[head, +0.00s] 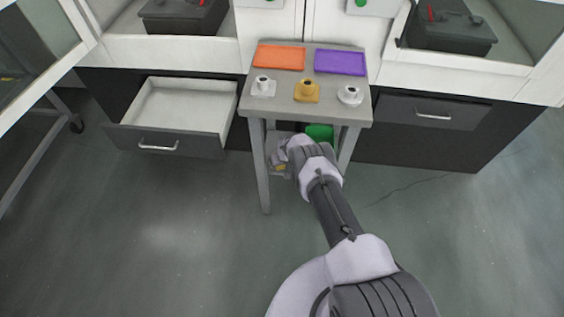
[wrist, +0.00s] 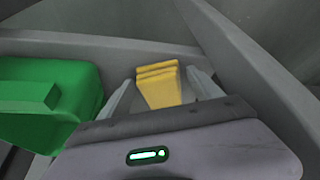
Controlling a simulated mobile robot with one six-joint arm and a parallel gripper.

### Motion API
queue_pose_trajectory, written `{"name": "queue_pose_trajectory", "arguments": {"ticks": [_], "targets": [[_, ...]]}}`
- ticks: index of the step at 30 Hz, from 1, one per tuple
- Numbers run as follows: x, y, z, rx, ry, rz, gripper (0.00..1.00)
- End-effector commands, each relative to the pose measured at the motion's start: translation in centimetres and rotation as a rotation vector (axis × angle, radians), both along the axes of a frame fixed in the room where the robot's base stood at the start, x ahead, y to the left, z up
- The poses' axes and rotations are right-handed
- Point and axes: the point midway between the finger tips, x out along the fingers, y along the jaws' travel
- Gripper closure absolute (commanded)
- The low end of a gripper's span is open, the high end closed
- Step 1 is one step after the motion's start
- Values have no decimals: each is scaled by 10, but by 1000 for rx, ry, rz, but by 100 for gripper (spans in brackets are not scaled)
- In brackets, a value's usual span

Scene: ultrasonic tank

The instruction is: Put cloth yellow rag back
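The yellow rag (wrist: 160,88) is folded in layers and shows between my gripper's two fingers in the wrist view. My gripper (wrist: 161,76) is open around the rag, with a narrow gap visible on each side. In the head view my gripper (head: 282,158) is low, at the front of the small grey table and under its top. The wrist hides part of the rag, and I cannot tell what it rests on.
A green bin (wrist: 40,95) stands left of my gripper in the wrist view, under the grey table (head: 307,113). The tabletop holds an orange tray (head: 279,57), a purple tray (head: 340,62) and three small fittings. An open drawer (head: 180,115) juts out at left.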

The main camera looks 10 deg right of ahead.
Motion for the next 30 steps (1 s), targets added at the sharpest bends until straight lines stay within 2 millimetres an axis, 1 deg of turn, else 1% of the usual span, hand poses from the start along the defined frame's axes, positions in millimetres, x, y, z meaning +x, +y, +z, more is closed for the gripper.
{"name": "queue_pose_trajectory", "arguments": {"ticks": [8,11,14,17,24,27,30], "targets": [[0,0,0,0,-1,0,23],[1,0,4,0,-2,0,23],[-3,0,18,0,0,0,23],[-9,-1,37,-1,-1,0,23],[-26,-2,76,-1,1,-1,23],[-32,-3,91,-1,1,-1,23],[-38,-3,103,-1,1,-1,23]]}}
